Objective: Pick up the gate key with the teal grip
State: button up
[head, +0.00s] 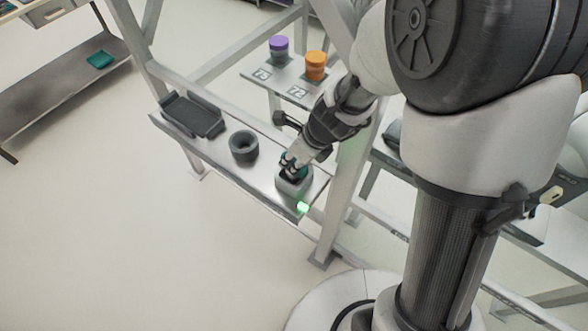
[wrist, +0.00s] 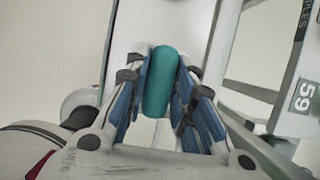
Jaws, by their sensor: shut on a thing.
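The gate key's teal grip (wrist: 159,82) stands between the two fingers of my gripper (wrist: 160,95) in the wrist view, and the fingers are shut on it. In the head view my gripper (head: 292,163) reaches down to the right end of a narrow metal shelf. A bit of the teal grip (head: 303,160) shows there beside the fingers. Directly below is a grey holder (head: 294,186) on the shelf. The lower part of the key is hidden, so I cannot tell whether it sits in the holder.
A dark round cup (head: 243,146) and a black tray (head: 193,115) stand left on the same shelf. A small green light (head: 303,207) glows at its front edge. Purple (head: 279,47) and orange (head: 316,66) containers stand on a ledge behind. White frame posts stand close to my arm.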

grip_shut()
dwell(0.3)
notch_tip(320, 180, up, 20)
jog(key=p, duration=1.1)
jog(key=shift+p, duration=0.3)
jog(key=shift+r, duration=0.2)
notch_tip(320, 180, up, 6)
jog(key=p, duration=0.7)
jog(key=shift+f, duration=0.15)
